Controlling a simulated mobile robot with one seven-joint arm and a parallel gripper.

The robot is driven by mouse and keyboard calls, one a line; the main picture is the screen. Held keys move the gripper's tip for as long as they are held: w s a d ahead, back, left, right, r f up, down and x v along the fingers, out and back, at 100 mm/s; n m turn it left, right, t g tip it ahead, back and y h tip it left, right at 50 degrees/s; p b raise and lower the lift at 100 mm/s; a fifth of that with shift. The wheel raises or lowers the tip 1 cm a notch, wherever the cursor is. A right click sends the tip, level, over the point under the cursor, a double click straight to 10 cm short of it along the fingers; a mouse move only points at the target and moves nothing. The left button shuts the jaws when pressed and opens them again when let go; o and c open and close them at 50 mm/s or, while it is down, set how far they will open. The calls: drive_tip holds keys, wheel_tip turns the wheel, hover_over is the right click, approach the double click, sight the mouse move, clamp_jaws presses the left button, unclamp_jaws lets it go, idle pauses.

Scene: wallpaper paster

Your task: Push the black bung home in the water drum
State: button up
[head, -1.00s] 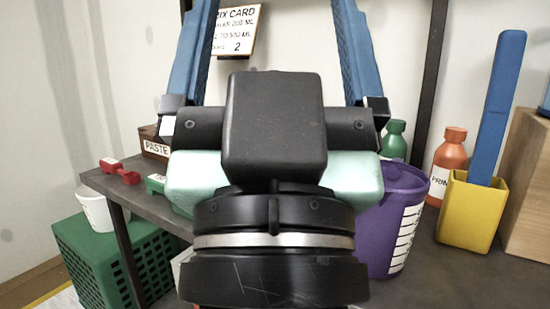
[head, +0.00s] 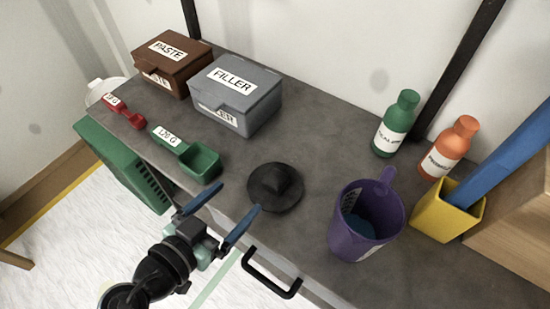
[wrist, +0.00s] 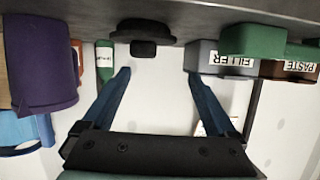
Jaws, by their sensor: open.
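A black round piece with a raised block-like knob (head: 275,187), which looks like the bung, sits on the grey bench top near its front edge. It also shows upside down at the top of the wrist view (wrist: 143,33). No water drum is recognisable in either view. My gripper (head: 240,197) is open and empty, its two blue fingers spread and pointing toward the black piece from the bench's front side. In the wrist view the fingertips (wrist: 160,72) are apart, with the black piece beyond them and nothing between.
The bench (head: 315,150) holds a purple jug (head: 350,238) to the right, green (head: 394,132) and orange (head: 449,150) bottles, and a yellow pot (head: 438,222). A green scoop (head: 200,162), grey FILLER box (head: 235,105) and brown PASTE box (head: 170,70) stand left. A black handle (head: 270,280) juts from the front.

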sight(269, 185)
drive_tip(key=shift+h, duration=0.5)
drive_tip(key=w+d, duration=0.1)
drive_tip(key=w+d+f+p, duration=0.1)
drive_tip(key=d, duration=0.1)
drive_tip(key=w+d+f, duration=0.1)
drive_tip(key=shift+d+f, duration=0.15)
drive_tip(key=shift+d, duration=0.25)
drive_tip(key=shift+p+x, duration=0.6)
drive_tip(key=shift+x, duration=2.1)
drive_tip(key=shift+s, duration=0.1)
clamp_jaws()
